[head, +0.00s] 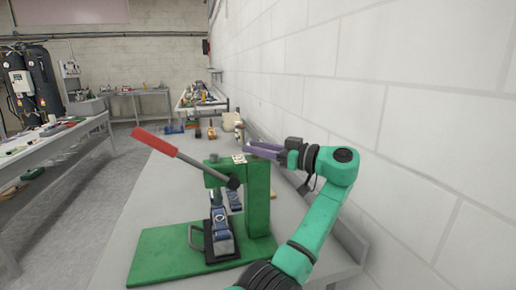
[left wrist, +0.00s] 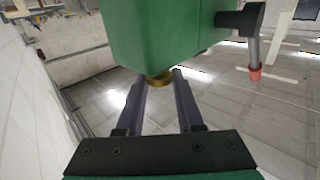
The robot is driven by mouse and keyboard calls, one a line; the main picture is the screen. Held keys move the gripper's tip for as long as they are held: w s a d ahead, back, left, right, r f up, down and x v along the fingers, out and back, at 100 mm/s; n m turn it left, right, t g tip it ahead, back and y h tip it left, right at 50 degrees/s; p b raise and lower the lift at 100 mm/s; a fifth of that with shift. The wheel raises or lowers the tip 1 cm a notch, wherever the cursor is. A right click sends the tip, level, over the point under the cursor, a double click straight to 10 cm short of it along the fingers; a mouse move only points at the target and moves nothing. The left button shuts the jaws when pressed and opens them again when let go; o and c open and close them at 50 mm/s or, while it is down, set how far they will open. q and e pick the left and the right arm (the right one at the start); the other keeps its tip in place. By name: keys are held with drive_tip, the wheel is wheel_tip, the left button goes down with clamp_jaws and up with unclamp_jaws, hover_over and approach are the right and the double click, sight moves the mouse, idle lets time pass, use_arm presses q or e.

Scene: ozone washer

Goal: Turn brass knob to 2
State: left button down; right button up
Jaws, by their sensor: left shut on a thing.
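The green press (head: 257,195) stands on the table with its long lever ending in a red grip (head: 155,141). A small light plate with dark marks (head: 238,158) is on its top; I cannot read it. My left gripper (head: 252,149), with purple-grey fingers, reaches to the press's upper end from the right. In the left wrist view the brass knob (left wrist: 160,80) sits against the green press body (left wrist: 165,35), between the fingertips of my left gripper (left wrist: 157,86), which is shut on it. The knob is hidden in the head view. My right gripper is not in view.
A dark and blue part (head: 221,240) sits under the press on its green base (head: 160,258). Small items (head: 211,131) stand farther back on the grey table (head: 130,205). A white block wall (head: 400,100) is close on the right. The table's left side is clear.

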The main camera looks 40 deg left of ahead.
use_arm(q)
drive_tip(key=shift+f, duration=0.3)
drive_tip(key=c, duration=0.5)
unclamp_jaws()
drive_tip(key=shift+a, duration=0.15)
drive_tip(key=shift+c, duration=0.2)
drive_tip(key=shift+a, duration=0.2)
drive_tip(key=shift+d+r, duration=0.15)
drive_tip(key=shift+d, duration=0.1)
drive_tip(key=w+d+p, duration=0.2)
drive_tip(key=d, duration=0.9)
drive_tip(key=shift+d, duration=0.2)
drive_tip(key=shift+p, duration=0.3)
